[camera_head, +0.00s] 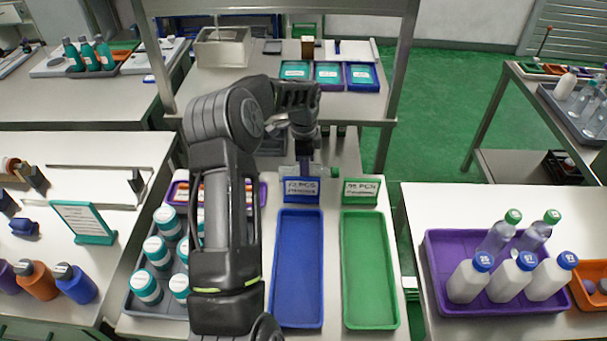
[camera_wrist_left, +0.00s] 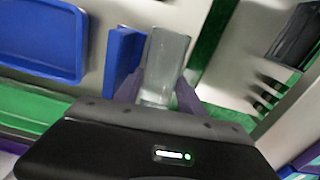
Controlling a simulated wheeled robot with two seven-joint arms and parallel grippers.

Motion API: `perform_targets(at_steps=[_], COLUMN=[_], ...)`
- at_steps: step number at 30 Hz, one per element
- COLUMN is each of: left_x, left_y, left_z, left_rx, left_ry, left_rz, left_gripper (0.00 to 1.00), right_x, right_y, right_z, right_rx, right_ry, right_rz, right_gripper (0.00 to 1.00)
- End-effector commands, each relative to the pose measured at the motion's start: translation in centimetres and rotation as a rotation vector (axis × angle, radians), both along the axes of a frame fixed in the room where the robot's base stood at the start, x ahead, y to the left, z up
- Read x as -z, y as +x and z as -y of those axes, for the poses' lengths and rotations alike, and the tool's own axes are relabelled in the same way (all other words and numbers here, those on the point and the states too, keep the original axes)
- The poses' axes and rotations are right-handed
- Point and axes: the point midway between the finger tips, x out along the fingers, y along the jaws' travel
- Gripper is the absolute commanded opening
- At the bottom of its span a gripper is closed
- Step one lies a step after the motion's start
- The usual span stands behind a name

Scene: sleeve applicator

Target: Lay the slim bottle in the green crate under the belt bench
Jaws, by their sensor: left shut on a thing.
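My left gripper (camera_head: 304,165) is over the back edge of the table, just behind the blue crate's sign. In the left wrist view its fingers (camera_wrist_left: 158,92) are shut on a slim bottle (camera_wrist_left: 168,62), grey and translucent, which sticks out beyond the fingertips. The green crate (camera_head: 346,270) is long, open and empty, at the front of the table, right of the blue crate. A green sign (camera_head: 362,190) stands at its back end. My right gripper is not in view.
The long blue crate (camera_head: 274,270) is empty, with a blue sign (camera_head: 301,188) behind it. A purple crate (camera_head: 434,270) with several bottles is on the right table. A shelf frame (camera_head: 392,95) rises behind.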

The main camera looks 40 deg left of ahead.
Motion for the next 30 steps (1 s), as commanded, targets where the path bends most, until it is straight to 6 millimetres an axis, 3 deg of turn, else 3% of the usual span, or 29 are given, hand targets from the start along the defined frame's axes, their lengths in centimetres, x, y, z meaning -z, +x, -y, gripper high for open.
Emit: perform_targets(at_steps=[2,14,15,18,30], left_x=[0.99,1.28,1.17,1.16,0.72], left_y=[0.03,0.02,-0.01,-0.01,-0.01], left_z=[0.02,0.0,0.01,0.0,-0.01], left_rx=[0.0,0.0,0.0,0.0,0.0], left_ry=[-0.001,0.001,0.0,0.0,0.0], left_rz=[0.001,0.001,0.0,0.0,0.0], left_gripper=[0.0,0.0,0.5,0.55,0.55], right_x=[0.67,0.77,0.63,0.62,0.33], right_y=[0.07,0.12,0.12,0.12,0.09], right_z=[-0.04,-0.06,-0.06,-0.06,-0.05], right_rx=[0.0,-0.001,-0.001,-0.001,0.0], right_ry=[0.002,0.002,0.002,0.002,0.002], right_rz=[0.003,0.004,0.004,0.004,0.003], right_gripper=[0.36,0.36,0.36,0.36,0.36])
